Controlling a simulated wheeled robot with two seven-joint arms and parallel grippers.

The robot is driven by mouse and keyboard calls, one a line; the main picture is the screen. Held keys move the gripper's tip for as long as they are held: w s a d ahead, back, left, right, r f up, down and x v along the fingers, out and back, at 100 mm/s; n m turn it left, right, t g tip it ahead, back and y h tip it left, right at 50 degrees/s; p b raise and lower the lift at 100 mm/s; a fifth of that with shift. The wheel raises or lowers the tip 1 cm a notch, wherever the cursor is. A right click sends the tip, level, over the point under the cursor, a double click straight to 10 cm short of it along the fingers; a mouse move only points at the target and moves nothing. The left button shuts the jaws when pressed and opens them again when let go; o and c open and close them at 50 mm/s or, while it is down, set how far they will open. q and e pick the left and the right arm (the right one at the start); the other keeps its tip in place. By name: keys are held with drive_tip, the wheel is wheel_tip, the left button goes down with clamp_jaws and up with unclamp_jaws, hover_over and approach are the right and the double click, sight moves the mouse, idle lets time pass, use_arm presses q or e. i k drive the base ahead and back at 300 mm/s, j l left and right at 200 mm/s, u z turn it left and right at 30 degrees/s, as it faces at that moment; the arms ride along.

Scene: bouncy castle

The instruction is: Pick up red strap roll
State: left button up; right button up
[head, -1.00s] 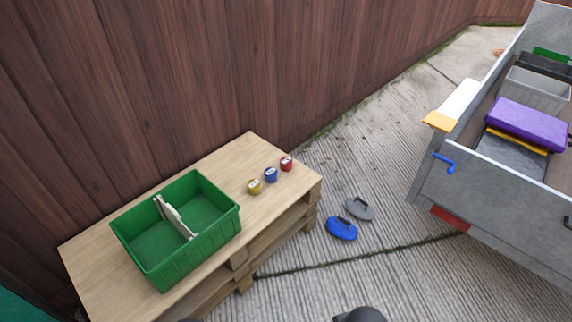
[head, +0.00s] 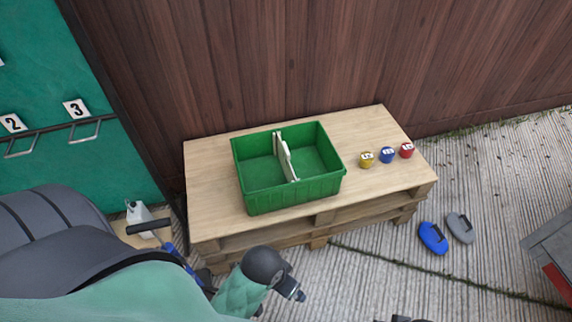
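The red strap roll (head: 406,150) stands near the right end of the wooden pallet table (head: 218,212). A blue roll (head: 387,155) and a yellow roll (head: 366,160) stand in a row to its left, each with a pale label. A dark, rounded part with a short tip shows at the bottom centre; I cannot tell that it is a gripper. I cannot make out the fingers of either gripper, and both are well away from the rolls.
A green crate (head: 290,198) with a pale divider stands on the table left of the rolls. A wooden fence (head: 300,60) closes the back. A white jug (head: 139,215) stands at the left.

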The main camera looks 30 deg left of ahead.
sight(406, 149)
drive_tip(key=i+l, duration=0.15)
drive_tip(key=l, duration=0.25)
drive_tip(key=i+l+z, duration=0.1)
drive_tip(key=l, duration=0.35)
drive_tip(key=i+l, duration=0.2)
drive_tip(key=l, duration=0.2)
drive_tip(key=i+l, duration=0.2)
drive_tip(key=l, duration=0.2)
drive_tip(key=i+l+z, duration=0.1)
drive_tip(key=l, duration=0.3)
drive_tip(key=i+l, duration=0.25)
drive_tip(key=l, duration=0.15)
